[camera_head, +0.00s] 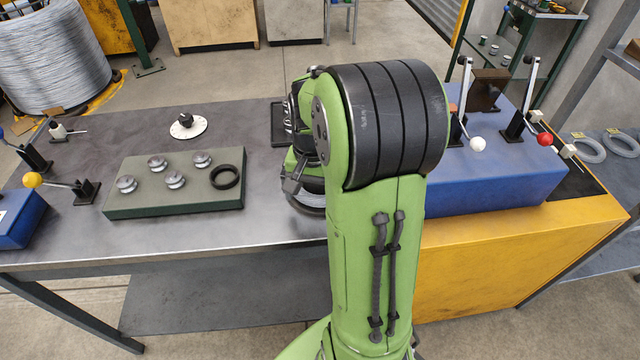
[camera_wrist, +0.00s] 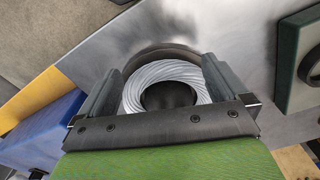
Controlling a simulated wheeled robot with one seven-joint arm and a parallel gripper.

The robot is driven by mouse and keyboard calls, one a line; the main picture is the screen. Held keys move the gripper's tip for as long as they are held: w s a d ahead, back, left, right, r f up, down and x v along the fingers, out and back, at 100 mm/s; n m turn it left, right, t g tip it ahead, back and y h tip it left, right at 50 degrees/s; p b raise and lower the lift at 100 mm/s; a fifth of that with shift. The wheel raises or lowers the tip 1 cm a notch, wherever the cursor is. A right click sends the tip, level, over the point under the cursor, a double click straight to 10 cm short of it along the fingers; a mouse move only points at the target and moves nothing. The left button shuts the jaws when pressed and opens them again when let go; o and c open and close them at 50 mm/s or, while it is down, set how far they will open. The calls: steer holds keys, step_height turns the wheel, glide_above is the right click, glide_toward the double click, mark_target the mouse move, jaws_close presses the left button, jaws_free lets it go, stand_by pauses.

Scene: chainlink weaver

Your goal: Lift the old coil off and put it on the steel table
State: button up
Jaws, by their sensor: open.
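The coil is a ring of pale grey wire (camera_wrist: 168,70) on a round dark base (camera_wrist: 160,52) in the wrist view. Its dark centre shows through the ring. My gripper (camera_wrist: 160,66) is open, with one finger on each side of the coil. I cannot tell whether the fingers touch it. In the head view, my gripper (camera_head: 293,186) is over the coil (camera_head: 313,186), which is mostly hidden by my arm. The grey steel table (camera_head: 240,115) extends left of the coil.
A green block (camera_head: 150,208) with several metal spools and a black ring (camera_head: 225,176) stands to the left. A white disc (camera_head: 188,127) lies behind it. A blue housing (camera_head: 500,180) with levers stands to the right. Wire coils (camera_head: 588,150) lie on a far-right surface.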

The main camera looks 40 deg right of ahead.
step_height(320, 180, down, 3)
steer(key=shift+w+r+b, duration=0.1)
steer(key=shift+b, duration=0.2)
steer(key=shift+r, duration=0.1)
jaws_close()
